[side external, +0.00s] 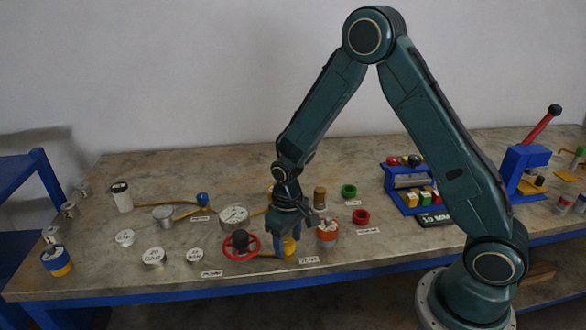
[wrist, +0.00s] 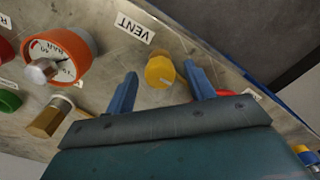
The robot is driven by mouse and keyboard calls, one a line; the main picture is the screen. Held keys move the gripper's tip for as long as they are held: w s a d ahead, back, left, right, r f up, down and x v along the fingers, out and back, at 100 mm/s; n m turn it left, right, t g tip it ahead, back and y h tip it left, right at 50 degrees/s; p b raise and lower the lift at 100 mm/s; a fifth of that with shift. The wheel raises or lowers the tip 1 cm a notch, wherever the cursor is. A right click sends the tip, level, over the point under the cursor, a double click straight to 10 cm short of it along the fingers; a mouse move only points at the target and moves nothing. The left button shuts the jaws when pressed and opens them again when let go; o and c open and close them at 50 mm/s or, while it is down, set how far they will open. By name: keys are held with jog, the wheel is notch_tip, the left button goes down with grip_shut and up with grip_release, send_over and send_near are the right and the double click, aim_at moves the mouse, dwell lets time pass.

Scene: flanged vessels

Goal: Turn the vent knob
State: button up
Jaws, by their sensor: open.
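The vent knob (wrist: 159,72) is a small yellow knob beside the VENT label (wrist: 134,28) in the wrist view. It also shows in the side external view (side external: 290,247), partly hidden by my gripper. My gripper (wrist: 160,78) is open with its two blue fingers apart, one on each side of the knob. Gaps show between the fingers and the knob in the wrist view. In the side external view my gripper (side external: 288,240) points down over the knob near the bench's front edge. I cannot tell how far down the fingers reach.
A red handwheel (side external: 241,254) stands close left of my gripper, and an orange-rimmed dial (side external: 327,230) close right. A brass fitting (side external: 320,197), a green ring (side external: 349,190) and a red ring (side external: 361,216) lie behind. A blue rack (side external: 407,201) is further right.

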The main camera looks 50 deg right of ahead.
aim_at(288, 242)
notch_tip(288, 242, up, 14)
jog(key=shift+f, duration=0.15)
dwell(0.7)
jog(key=s+r+t, duration=0.3)
jog(key=s+r, duration=0.6)
jog(key=r, duration=0.2)
jog(key=s+r+t, duration=0.2)
jog(key=s+r, duration=0.1)
jog(key=s, duration=0.9)
jog(key=shift+s+d+r+t, duration=0.2)
jog(key=shift+s+d+t, duration=0.1)
jog(key=shift+s+d, duration=0.1)
